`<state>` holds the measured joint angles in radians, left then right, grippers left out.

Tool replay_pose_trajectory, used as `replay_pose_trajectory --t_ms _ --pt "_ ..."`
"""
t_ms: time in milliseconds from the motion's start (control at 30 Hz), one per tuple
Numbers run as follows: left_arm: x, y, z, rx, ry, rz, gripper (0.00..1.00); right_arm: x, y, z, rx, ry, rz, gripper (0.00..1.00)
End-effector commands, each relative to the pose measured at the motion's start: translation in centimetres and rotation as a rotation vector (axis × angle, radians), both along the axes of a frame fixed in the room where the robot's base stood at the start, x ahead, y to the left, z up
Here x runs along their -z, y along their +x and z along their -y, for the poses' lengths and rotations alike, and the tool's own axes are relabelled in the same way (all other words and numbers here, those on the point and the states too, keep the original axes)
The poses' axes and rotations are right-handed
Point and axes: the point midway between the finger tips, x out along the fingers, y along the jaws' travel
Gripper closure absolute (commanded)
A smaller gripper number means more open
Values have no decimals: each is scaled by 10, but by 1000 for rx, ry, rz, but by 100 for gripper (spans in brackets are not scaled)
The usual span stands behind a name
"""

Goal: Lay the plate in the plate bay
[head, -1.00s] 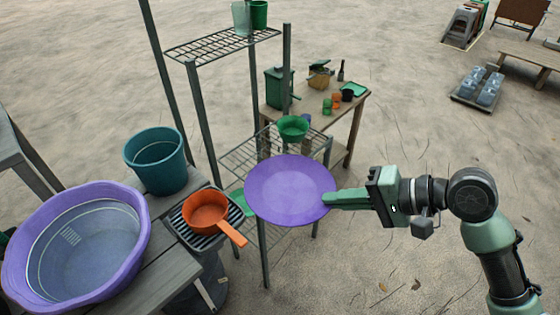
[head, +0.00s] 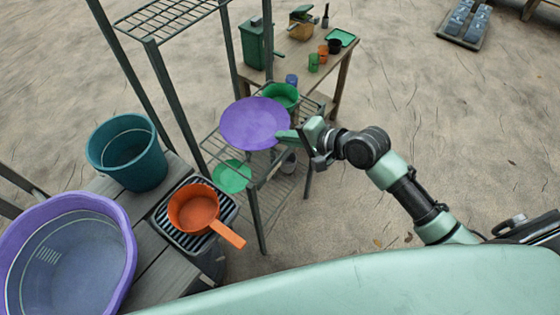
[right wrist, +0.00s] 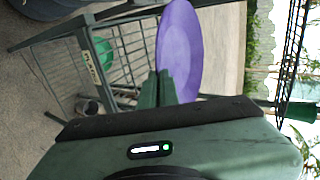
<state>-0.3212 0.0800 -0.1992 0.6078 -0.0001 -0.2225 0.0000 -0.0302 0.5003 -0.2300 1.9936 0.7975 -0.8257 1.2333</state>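The purple plate (head: 254,124) is held by its right edge in my right gripper (head: 290,138), which is shut on it. In the head view the plate hangs over the middle wire shelf of the grey metal rack (head: 216,146), apart from the shelf as far as I can tell. In the right wrist view the plate (right wrist: 180,50) rises from between the fingers (right wrist: 157,90). A label (right wrist: 90,67) shows on a rack bar there, too small to read. Which part of the rack is the plate bay I cannot tell. My left gripper is out of view.
A green plate (head: 231,177) and a green bowl (head: 281,95) are on the rack, close to the purple plate. An orange pan (head: 195,208), a teal bucket (head: 127,152) and a purple tub (head: 68,255) stand at left. A wooden table (head: 310,55) stands behind the rack.

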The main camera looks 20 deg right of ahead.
Motion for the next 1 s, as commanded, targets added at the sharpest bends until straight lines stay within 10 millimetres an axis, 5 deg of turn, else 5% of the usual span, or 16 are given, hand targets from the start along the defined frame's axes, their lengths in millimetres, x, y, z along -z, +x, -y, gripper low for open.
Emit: replay_pose_trajectory --t_ms 300,733,1000 --pt "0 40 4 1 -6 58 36 79 0 0 1 1 -1 100" --pt "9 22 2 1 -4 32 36 128 1 0 0 1 2 100" --pt "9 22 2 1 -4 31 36 132 1 0 0 1 3 100"
